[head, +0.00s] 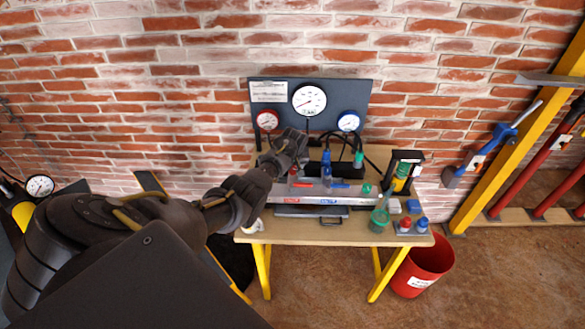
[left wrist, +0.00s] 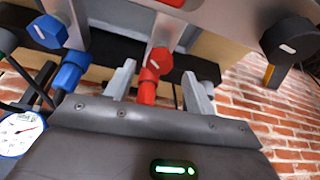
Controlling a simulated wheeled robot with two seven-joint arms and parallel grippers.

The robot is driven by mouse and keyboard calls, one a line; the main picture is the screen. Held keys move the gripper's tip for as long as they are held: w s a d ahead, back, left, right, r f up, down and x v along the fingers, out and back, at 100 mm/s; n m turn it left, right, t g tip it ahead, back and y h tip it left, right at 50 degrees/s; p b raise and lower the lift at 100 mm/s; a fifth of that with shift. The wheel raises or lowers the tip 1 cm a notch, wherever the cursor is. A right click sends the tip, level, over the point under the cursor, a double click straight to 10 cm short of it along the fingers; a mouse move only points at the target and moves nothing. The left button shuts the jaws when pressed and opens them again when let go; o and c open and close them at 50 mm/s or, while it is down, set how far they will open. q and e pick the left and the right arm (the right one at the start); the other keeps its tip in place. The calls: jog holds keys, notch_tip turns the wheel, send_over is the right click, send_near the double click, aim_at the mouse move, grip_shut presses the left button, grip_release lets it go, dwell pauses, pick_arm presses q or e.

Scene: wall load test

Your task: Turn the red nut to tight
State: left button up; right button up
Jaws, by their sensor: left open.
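The red nut (left wrist: 160,56) shows in the left wrist view with a white mark on its face and a red body below it. My left gripper (left wrist: 158,88) is open, with one finger on each side of the red part and visible gaps. In the head view my left gripper (head: 292,148) is over the left part of the bench fixture and hides the red nut there. A blue nut (left wrist: 47,31) with a white mark is to the left in the wrist view. My right gripper is not in view.
A wooden bench (head: 290,232) with yellow legs carries the metal rail (head: 350,200) and a dark gauge panel (head: 345,95). A black hex knob (left wrist: 290,40) is right of the gripper. A green-lidded jar (head: 379,219) stands at the front; a red bucket (head: 424,266) is on the floor.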

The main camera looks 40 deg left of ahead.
pick_arm(q)
jog(key=shift+b+x, duration=0.3)
jog(key=shift+x, duration=0.85)
jog(key=c, duration=1)
